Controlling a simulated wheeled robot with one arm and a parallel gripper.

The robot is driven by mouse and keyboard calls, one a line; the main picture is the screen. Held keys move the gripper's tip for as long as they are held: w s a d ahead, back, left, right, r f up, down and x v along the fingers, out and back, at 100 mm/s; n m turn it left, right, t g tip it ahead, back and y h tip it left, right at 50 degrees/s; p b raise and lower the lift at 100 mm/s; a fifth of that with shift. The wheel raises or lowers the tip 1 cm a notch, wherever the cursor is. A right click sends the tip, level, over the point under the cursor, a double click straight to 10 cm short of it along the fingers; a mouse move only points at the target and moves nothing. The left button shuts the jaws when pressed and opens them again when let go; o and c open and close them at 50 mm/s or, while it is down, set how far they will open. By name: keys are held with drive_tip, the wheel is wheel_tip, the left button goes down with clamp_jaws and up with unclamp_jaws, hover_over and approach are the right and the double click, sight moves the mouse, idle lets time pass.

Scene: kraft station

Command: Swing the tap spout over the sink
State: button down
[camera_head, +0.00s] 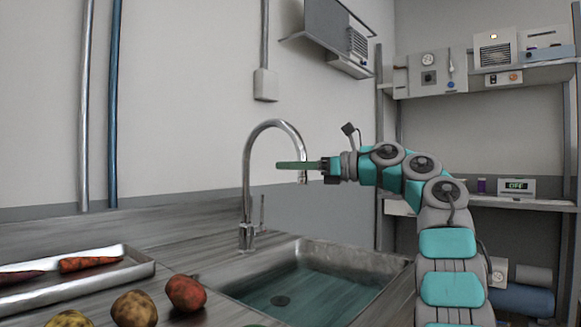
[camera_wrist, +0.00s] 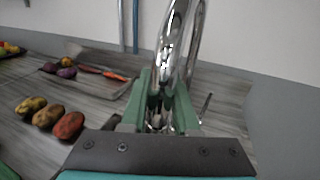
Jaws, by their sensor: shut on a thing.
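The chrome tap spout (camera_head: 273,124) rises from the counter behind the sink (camera_head: 238,287) and curves over to the right. Its downturned end is beside my gripper (camera_head: 290,165), which reaches in from the right. In the wrist view my gripper (camera_wrist: 167,100) has its green fingers on both sides of the spout (camera_wrist: 178,45), shut on it. The tap base and side lever (camera_head: 262,212) show below. The spout's outlet is partly hidden by my fingers. The spout's end hangs above the sink's back part in the head view.
A metal tray (camera_head: 110,279) with carrots lies on the counter at left. Several potatoes (camera_head: 134,309) lie in front of it, near the sink's left rim. The sink basin looks clear. Shelves with devices (camera_head: 520,75) stand at the back right.

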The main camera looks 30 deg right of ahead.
drive_tip(key=shift+d, duration=0.1)
drive_tip(key=c, duration=0.7)
unclamp_jaws()
drive_tip(key=shift+s, duration=0.1)
drive_tip(key=v, duration=0.7)
drive_tip(key=shift+s+d, duration=0.25)
drive_tip(key=shift+s, duration=0.05)
